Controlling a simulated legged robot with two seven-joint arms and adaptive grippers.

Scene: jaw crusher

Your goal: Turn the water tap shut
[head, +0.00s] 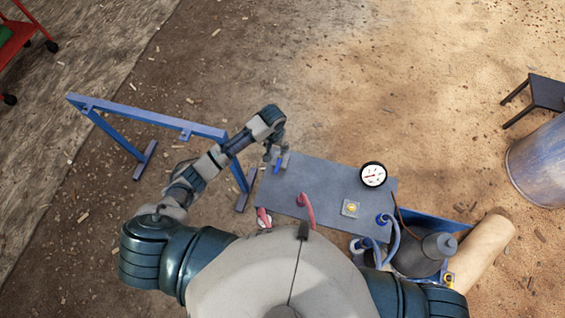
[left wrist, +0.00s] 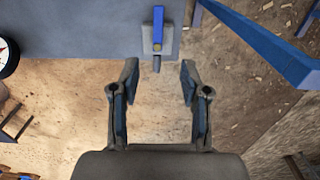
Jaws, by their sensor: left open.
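The water tap is a grey fitting with a blue lever (left wrist: 158,28) at the edge of a grey panel (left wrist: 80,25) in the left wrist view. The lever lies in line with the short pipe end (left wrist: 156,63) below it. In the head view the tap's blue lever (head: 277,166) is at the panel's upper left corner. My left gripper (head: 275,150) is close to the tap there, partly covering it. In the left wrist view the left gripper (left wrist: 160,75) is open and empty, its fingertips apart from the lever. My right gripper is out of view.
A blue frame (head: 150,115) stands left of the panel (head: 325,182). A dark stool (head: 547,92) and a metal drum (head: 540,160) stand at the right. Open dirt floor lies above.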

